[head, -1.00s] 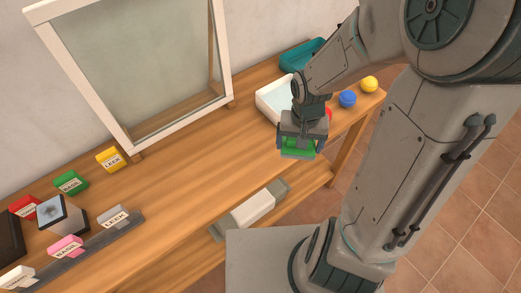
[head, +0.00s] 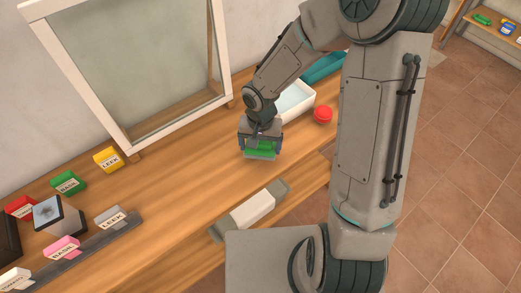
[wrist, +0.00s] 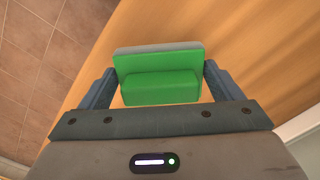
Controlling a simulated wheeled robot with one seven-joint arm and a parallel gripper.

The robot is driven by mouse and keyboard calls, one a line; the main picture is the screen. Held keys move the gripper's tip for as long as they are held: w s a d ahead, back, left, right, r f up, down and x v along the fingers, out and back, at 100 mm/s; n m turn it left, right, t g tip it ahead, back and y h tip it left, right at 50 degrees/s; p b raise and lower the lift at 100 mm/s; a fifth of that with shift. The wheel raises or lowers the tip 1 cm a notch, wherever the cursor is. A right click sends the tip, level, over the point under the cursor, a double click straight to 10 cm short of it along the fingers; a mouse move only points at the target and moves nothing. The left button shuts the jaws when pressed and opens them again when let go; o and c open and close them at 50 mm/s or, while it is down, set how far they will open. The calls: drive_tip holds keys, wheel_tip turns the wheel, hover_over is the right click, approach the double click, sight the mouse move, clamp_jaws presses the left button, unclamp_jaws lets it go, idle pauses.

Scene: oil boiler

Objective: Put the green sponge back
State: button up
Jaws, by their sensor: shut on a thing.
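The green sponge (head: 261,148) is held in my gripper (head: 261,146), over the wooden bench near its front edge. In the wrist view the sponge (wrist: 160,80) is a bright green block with a grey layer on its far side, gripped between the two dark fingers (wrist: 160,88). It appears to be above the wood, but the exact height cannot be told. A white tray (head: 294,101) stands on the bench behind and right of my gripper, partly hidden by my arm. A teal tray (head: 322,67) lies farther back.
A white-framed glass pane (head: 130,70) stands at the back of the bench. Labelled boxes, including a yellow one (head: 108,159) and a green one (head: 69,183), stand at left. A red ball-like object (head: 323,114) sits right. The bench middle (head: 190,170) is clear.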

sight(261, 151)
drive_tip(key=shift+f, duration=1.6)
drive_tip(key=o, duration=0.7)
wheel_tip(261, 151, up, 12)
drive_tip(key=shift+w+d+r+p, duration=0.1)
drive_tip(key=shift+w+p, duration=0.05)
drive_tip(key=shift+p, duration=0.3)
drive_tip(key=s+d+r+t, duration=0.1)
drive_tip(key=s+d+r, duration=0.3)
drive_tip(key=r, duration=0.1)
drive_tip(key=s+d+r+n+t, duration=0.1)
drive_tip(key=s+d+r, duration=0.3)
drive_tip(key=r, duration=0.1)
drive_tip(key=s+d+r+n+t, duration=0.1)
drive_tip(key=s+d+r+t, duration=0.1)
drive_tip(key=s+d+r, duration=0.2)
drive_tip(key=shift+v, duration=0.8)
drive_tip(key=shift+s+f, duration=0.1)
drive_tip(key=shift+f, duration=0.1)
